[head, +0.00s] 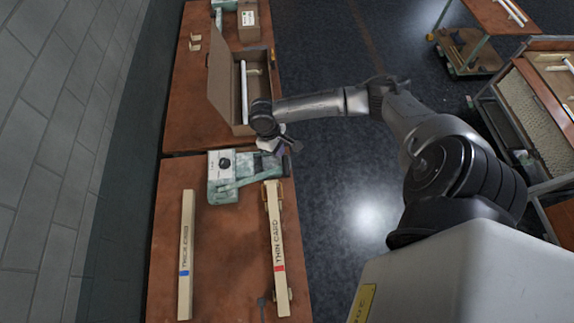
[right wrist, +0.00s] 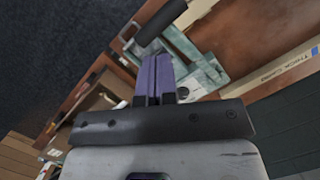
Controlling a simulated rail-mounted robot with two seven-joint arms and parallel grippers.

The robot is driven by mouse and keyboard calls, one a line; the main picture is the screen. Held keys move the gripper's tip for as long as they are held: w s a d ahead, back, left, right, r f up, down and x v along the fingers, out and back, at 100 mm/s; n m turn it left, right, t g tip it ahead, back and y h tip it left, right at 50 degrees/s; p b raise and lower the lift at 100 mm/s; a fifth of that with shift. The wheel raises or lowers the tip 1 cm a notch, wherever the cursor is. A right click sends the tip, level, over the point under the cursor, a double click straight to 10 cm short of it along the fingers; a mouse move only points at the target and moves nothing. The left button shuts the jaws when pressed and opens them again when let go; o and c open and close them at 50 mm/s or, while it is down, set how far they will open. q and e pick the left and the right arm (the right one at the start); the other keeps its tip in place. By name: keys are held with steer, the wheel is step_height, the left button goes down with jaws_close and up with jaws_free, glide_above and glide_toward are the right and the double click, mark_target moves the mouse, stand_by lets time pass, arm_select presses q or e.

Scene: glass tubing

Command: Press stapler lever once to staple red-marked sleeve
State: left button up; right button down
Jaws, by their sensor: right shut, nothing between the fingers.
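The stapler (head: 222,192) is a worn pale-green machine with a white panel and black knob, on the rust-brown bench. A dark cylindrical grip, apparently its lever handle (right wrist: 165,22), shows beyond my fingertips in the right wrist view. The red-marked sleeve (head: 275,230), a long cream strip labelled "THIN CARD", runs from beside the stapler toward the bench's near end. My right gripper (head: 279,151) is shut and empty above the stapler's far right end. Its purple fingers (right wrist: 154,75) are together in the wrist view. Contact with the lever cannot be told. My left gripper is out of view.
A blue-marked sleeve (head: 186,230), labelled "THICK CARD", lies left on the bench. An open cardboard box (head: 222,85) with white tubes stands beyond the stapler. A grey wall is at left. Bench surface between the two sleeves is clear.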

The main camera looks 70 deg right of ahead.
mark_target(283, 167)
stand_by(0.4)
steer(key=shift+x, duration=3.35)
steer(key=shift+s+f, duration=0.1)
steer(key=shift+f, duration=0.05)
steer(key=shift+w+b+x, duration=0.2)
steer(key=shift+b+x, duration=0.2)
steer(key=shift+x, duration=0.4)
steer(key=shift+w+b+x, duration=0.2)
steer(key=shift+b+x, duration=0.2)
steer(key=shift+x, duration=0.45)
steer(key=shift+f, duration=0.65)
